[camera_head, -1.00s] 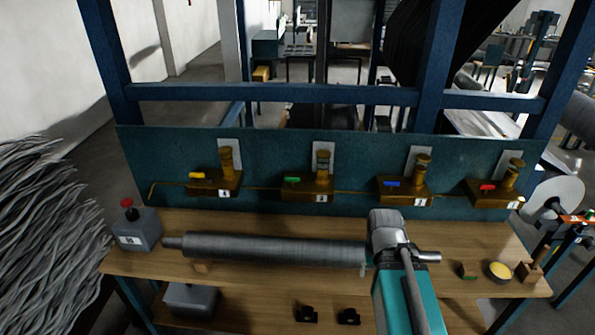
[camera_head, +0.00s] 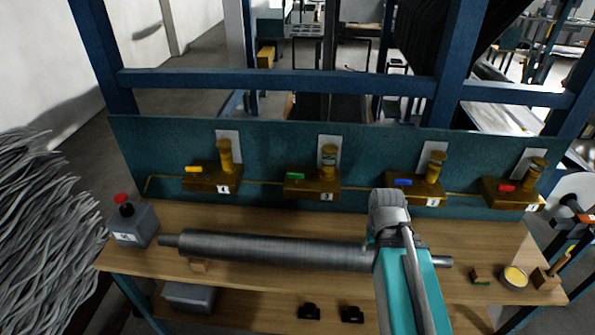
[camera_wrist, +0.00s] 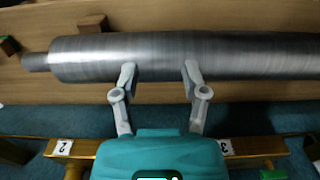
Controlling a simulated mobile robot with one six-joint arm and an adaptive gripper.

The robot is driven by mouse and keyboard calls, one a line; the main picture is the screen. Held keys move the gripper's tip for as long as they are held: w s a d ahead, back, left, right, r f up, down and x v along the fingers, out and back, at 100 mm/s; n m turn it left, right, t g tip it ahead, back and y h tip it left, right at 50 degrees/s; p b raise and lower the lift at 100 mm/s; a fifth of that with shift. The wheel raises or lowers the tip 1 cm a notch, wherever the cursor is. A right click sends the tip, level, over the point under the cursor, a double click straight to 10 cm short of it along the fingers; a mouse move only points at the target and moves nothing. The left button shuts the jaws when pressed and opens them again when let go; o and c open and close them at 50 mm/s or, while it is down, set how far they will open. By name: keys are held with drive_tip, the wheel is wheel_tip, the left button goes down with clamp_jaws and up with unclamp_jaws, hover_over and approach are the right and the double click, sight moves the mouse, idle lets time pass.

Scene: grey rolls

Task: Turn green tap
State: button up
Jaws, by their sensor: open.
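The green tap (camera_head: 296,176) is a small green handle on a brass valve body marked 3, fixed to the teal back panel. Its handle lies crosswise, along the panel. In the wrist view, which is upside down to the head view, a bit of the green handle (camera_wrist: 272,174) shows at the lower right edge, near the 3 label. My gripper (camera_wrist: 159,70) is open and empty, its two fingers apart over the grey roll. It is apart from the green tap. In the head view its fingers are hidden behind my arm.
Yellow (camera_head: 194,169), blue (camera_head: 403,182) and red (camera_head: 507,188) taps share the panel. A long grey roll (camera_head: 270,250) lies across the wooden bench (camera_head: 215,220). A box with a red button (camera_head: 133,222) stands at left; a yellow tin (camera_head: 514,277) stands at right.

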drive_tip(key=o, duration=0.4)
drive_tip(key=shift+w+a+r, duration=0.1)
drive_tip(key=shift+w+a, duration=0.05)
drive_tip(key=shift+w, duration=0.1)
drive_tip(key=shift+o, duration=1)
drive_tip(key=w+a+r+p, duration=0.5)
drive_tip(key=w, duration=0.2)
drive_tip(key=w+a+r+p, duration=0.4)
drive_tip(key=w+r+p, duration=0.1)
drive_tip(key=w, duration=0.2)
drive_tip(key=shift+w+a+r+p, duration=0.2)
drive_tip(key=shift+w+a+p, duration=0.1)
drive_tip(key=shift+a, duration=0.1)
wheel_tip(320, 180, up, 8)
drive_tip(key=r+p, duration=0.1)
drive_tip(key=p, duration=0.8)
hover_over(295, 173)
drive_tip(key=shift+f, duration=0.3)
drive_tip(key=shift+f+b, duration=0.15)
drive_tip(key=shift+b, duration=0.3)
wheel_tip(295, 173, down, 13)
drive_tip(key=b, duration=1.3)
drive_tip(key=shift+f, duration=0.2)
